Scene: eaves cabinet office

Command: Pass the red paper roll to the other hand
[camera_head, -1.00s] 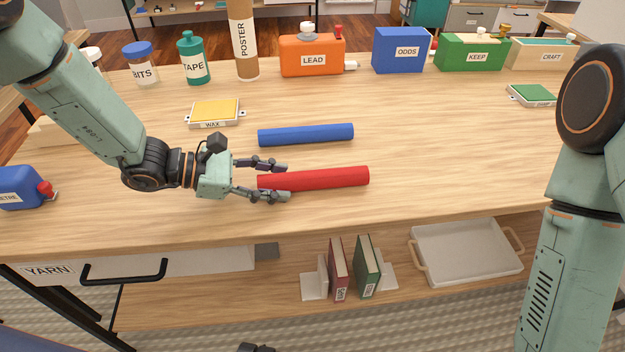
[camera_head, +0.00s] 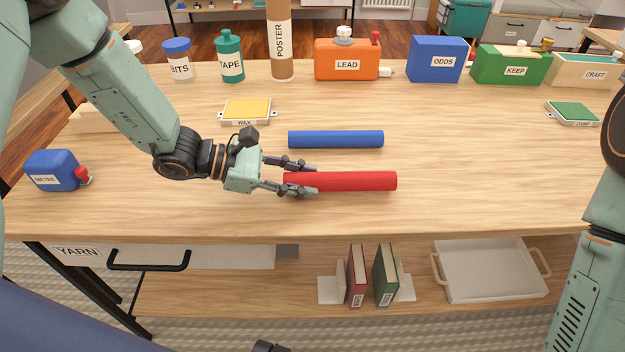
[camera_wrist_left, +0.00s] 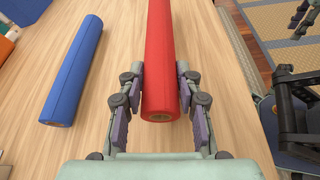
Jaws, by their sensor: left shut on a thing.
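The red paper roll (camera_head: 350,181) lies along the table, its far end pointing right in the head view. My left gripper (camera_head: 306,181) is shut on its left end, one finger on each side. In the left wrist view the red roll (camera_wrist_left: 160,60) runs away from me between the fingers (camera_wrist_left: 160,100), its round near end showing. The roll looks on or very close to the tabletop; I cannot tell which.
A blue roll (camera_head: 335,139) lies parallel behind the red one. A yellow wax pad (camera_head: 246,110) and a green stamp pad (camera_head: 572,113) sit farther back. Labelled containers line the back edge, including the orange LEAD can (camera_head: 346,60). The tabletop (camera_head: 470,170) right of the red roll is clear.

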